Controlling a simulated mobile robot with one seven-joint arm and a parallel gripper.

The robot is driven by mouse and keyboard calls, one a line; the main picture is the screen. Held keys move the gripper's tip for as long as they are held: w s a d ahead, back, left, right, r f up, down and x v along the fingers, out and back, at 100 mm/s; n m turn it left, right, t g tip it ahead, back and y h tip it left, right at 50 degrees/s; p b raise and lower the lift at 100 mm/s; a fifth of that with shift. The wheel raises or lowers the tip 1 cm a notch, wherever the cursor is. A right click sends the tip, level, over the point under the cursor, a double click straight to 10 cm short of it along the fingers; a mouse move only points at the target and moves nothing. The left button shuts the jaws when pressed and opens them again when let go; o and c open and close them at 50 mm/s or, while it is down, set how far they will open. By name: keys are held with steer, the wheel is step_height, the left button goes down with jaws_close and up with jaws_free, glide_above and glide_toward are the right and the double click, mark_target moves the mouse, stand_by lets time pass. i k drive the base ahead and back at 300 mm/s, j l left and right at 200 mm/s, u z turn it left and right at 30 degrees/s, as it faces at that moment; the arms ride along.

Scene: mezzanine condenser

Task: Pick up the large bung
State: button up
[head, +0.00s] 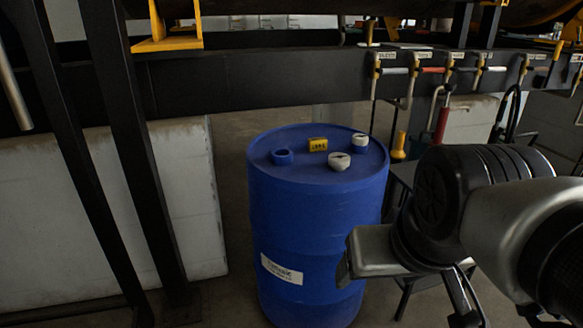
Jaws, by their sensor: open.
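The large bung is probably the wider, pale grey round cap (340,162) on top of the blue drum (318,222), near the front rim. A smaller pale grey cap (360,143) sits behind it to the right. My gripper (355,258) is at the drum's right side, in front of its wall in the picture and below the height of the drum top. It is open and apart from both caps. Its fingers are dark and partly cut off from clear view, and I see nothing held.
The drum top also bears a blue ring-shaped fitting (282,157) and a yellow label block (318,145). A dark beam (240,77) with labelled valves and pipes runs behind and above. Dark posts (128,130) stand at left. A dark stand lies behind my arm.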

mark_target(338, 162)
steer(key=j, duration=0.1)
steer(key=i+z, duration=0.35)
steer(key=i, duration=0.2)
steer(key=i+j+z, duration=0.15)
steer(key=i+z, duration=0.2)
steer(key=i, duration=0.15)
